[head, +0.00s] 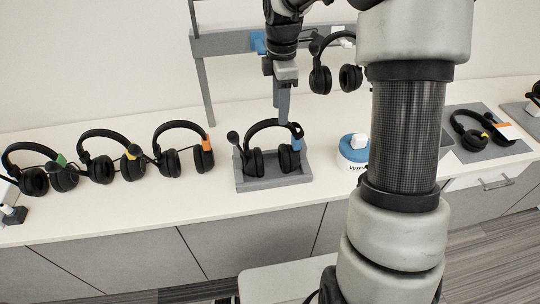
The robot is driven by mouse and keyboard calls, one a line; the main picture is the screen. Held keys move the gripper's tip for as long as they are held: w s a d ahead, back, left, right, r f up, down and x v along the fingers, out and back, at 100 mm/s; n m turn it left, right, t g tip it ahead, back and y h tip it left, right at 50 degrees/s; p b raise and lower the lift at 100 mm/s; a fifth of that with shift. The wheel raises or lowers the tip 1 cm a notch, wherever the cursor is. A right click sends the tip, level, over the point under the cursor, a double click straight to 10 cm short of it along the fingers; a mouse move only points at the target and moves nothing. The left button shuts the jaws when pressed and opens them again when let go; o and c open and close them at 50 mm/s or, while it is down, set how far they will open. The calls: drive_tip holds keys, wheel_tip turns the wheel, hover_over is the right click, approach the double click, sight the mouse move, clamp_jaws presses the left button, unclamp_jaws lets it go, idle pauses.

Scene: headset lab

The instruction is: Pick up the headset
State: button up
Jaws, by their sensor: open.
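A black over-ear headset (255,163) with a boom microphone and a blue mark stands upright in a grey tray (262,184) at the middle of the counter. My gripper (284,117) points down at its headband, and its fingertips overlap the top of the band in the head view. It is open. Whether the band is between the fingers or behind them cannot be told from this one view. Similar black headsets with green (33,181), yellow (101,170) and orange (168,164) marks stand in a row to the left.
A grey rack (215,44) with a hanging headset (321,79) stands behind my gripper. A blue-and-white round object (352,150) is right of the tray. Another headset (470,135) lies on a grey mat at right. My arm hides part of the counter (228,206).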

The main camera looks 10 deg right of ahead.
drive_tip(key=f, duration=0.7)
drive_tip(key=shift+w+a+f, duration=0.15)
drive_tip(key=shift+w+f, duration=0.2)
drive_tip(key=shift+w, duration=0.05)
clamp_jaws()
